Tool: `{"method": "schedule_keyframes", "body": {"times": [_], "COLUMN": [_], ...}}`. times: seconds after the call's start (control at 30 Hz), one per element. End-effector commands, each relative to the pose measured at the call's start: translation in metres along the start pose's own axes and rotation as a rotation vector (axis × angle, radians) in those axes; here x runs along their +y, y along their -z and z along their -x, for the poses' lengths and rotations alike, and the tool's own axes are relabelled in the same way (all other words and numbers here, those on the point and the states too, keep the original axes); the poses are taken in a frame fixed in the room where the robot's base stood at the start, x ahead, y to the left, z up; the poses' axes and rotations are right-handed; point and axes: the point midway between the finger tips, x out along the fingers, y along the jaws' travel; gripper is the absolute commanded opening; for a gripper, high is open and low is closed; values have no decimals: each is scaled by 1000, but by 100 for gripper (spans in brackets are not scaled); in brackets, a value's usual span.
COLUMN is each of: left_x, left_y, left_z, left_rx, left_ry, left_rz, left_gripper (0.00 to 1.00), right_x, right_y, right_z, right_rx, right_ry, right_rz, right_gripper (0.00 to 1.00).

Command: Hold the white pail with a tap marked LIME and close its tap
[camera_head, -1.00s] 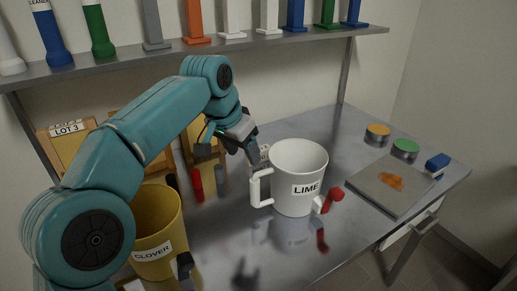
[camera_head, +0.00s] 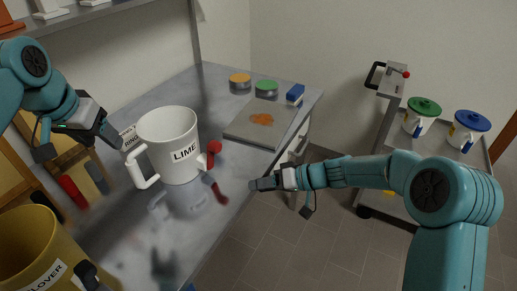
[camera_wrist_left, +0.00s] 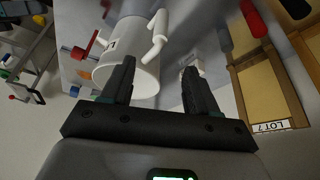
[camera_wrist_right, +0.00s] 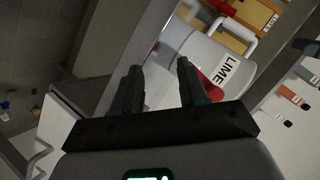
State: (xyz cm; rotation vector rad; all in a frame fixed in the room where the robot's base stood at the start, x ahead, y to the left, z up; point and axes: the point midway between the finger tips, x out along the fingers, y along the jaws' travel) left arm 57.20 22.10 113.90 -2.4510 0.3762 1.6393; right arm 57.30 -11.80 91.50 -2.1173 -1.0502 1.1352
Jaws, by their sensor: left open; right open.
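The white pail marked LIME (camera_head: 168,146) stands upright on the metal bench, its side handle (camera_head: 138,167) facing left and front. Its tap with a red handle (camera_head: 214,147) sticks out at the right, low on the wall. My left gripper (camera_head: 115,143) is open and empty beside the pail's left rear side; the pail (camera_wrist_left: 133,55) also shows past its fingers in the left wrist view. My right gripper (camera_head: 262,184) is open and empty, in front of and right of the tap, apart from it. In the right wrist view the red tap handle (camera_wrist_right: 210,87) is partly hidden behind a finger.
A yellow CLOVER pail (camera_head: 35,255) stands at the near left. A cart (camera_head: 385,150) with lidded pots (camera_head: 421,115) stands at the right.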

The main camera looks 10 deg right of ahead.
Motion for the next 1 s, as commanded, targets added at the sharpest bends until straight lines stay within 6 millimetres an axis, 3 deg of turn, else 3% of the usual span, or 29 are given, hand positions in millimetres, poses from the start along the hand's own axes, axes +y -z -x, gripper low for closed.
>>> {"method": "schedule_keyframes", "body": {"times": [0.03, 0.1, 0.3, 0.67, 1.0], "left_x": [-1, -1, -1, -1, -1], "left_y": [0, 0, 0, 0, -1], "left_z": [0, 0, 0, -10, -79], "left_rx": [0, 0, 0, -4, -6], "left_ry": [0, 0, 0, -1, -1], "left_rz": [0, 0, 0, 0, 1], "left_gripper": [59, 59, 59, 59, 59], "right_x": [-15, -34, -65, -68, -68], "right_y": [21, 43, 77, 81, 80], "right_z": [8, 17, 30, 32, 32], "right_rx": [50, 112, 224, 239, 238], "right_ry": [44, 95, 154, 159, 158], "right_rz": [45, 97, 170, 175, 174], "right_gripper": [43, 43, 43, 43, 43]}}
